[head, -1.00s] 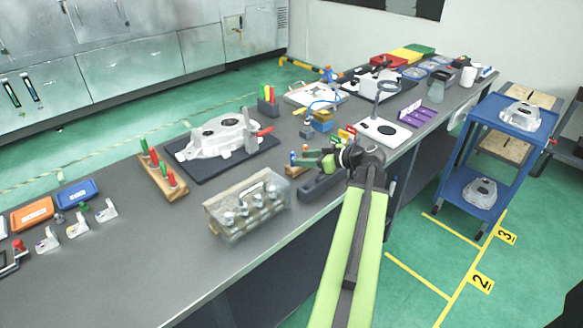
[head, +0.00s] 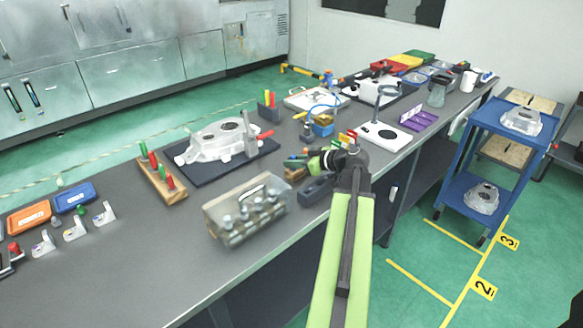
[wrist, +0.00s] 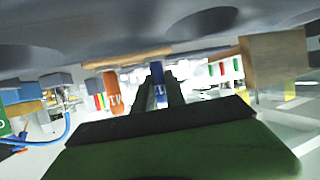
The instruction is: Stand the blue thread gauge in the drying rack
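The blue thread gauge (wrist: 157,88) is a small blue cylinder with a white label, seen between my finger tips in the wrist view, which looks upside down. Next to it an orange gauge (wrist: 113,92) stands on a wooden strip. In the head view they are small and partly hidden beside my gripper (head: 305,161), by a small wooden stand (head: 294,174). My fingers look apart, on either side of the blue gauge; contact is not clear. A dark grey block (head: 317,190) lies below my gripper; I cannot tell whether it is the drying rack.
A clear case with a handle (head: 246,212) stands left of my gripper near the front edge. Behind are a casting on a dark mat (head: 215,142) and a wooden rack of red and green plugs (head: 160,182).

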